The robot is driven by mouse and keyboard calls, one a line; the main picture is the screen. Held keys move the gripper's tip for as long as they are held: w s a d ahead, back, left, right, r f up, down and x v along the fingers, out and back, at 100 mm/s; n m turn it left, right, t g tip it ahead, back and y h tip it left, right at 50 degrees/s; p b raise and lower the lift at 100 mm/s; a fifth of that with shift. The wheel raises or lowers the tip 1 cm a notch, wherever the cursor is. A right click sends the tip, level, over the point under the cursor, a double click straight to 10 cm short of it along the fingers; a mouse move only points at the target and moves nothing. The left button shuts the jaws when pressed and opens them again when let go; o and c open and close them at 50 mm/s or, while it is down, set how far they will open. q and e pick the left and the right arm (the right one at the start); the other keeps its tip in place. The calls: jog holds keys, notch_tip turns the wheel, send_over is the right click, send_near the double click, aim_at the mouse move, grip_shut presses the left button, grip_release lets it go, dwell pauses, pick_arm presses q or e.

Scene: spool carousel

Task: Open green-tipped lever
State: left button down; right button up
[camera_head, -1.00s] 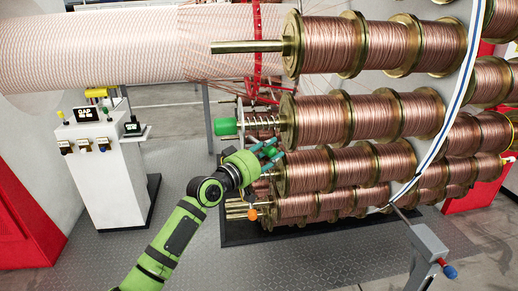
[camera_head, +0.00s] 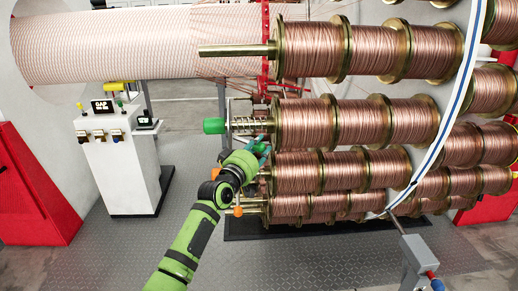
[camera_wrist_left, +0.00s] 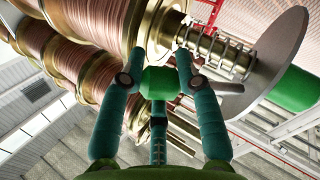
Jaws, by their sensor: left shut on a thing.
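My left gripper (camera_head: 262,146) reaches in from the lower left to the near end of the spool rows, below the spring-loaded shaft. In the left wrist view, its teal fingers (camera_wrist_left: 155,72) are shut on the green tip of the lever (camera_wrist_left: 160,83), one finger on each side. The lever's arm is mostly hidden behind the tip and fingers. My right gripper is in neither view now.
A green end cap (camera_head: 214,125) and spring (camera_head: 250,124) sit just above my gripper. An orange knob (camera_head: 238,211) is below it. Copper spools (camera_head: 345,122) fill the right. A bare shaft (camera_head: 235,50) sticks out above. A white console (camera_head: 118,165) stands left. Floor between is clear.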

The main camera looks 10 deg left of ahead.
pick_arm(q)
jog(key=shift+a+r, duration=0.1)
jog(key=shift+r, duration=0.6)
jog(key=c, duration=0.8)
grip_release()
jog(key=shift+a+f, duration=0.1)
jog(key=shift+f, duration=0.1)
jog(key=shift+f, duration=0.1)
jog(key=shift+s+f, duration=0.2)
jog(key=shift+s, duration=0.25)
jog(key=v, duration=1.1)
jog(key=shift+a+r, duration=0.1)
jog(key=shift+r, duration=0.1)
jog(key=shift+f, duration=0.1)
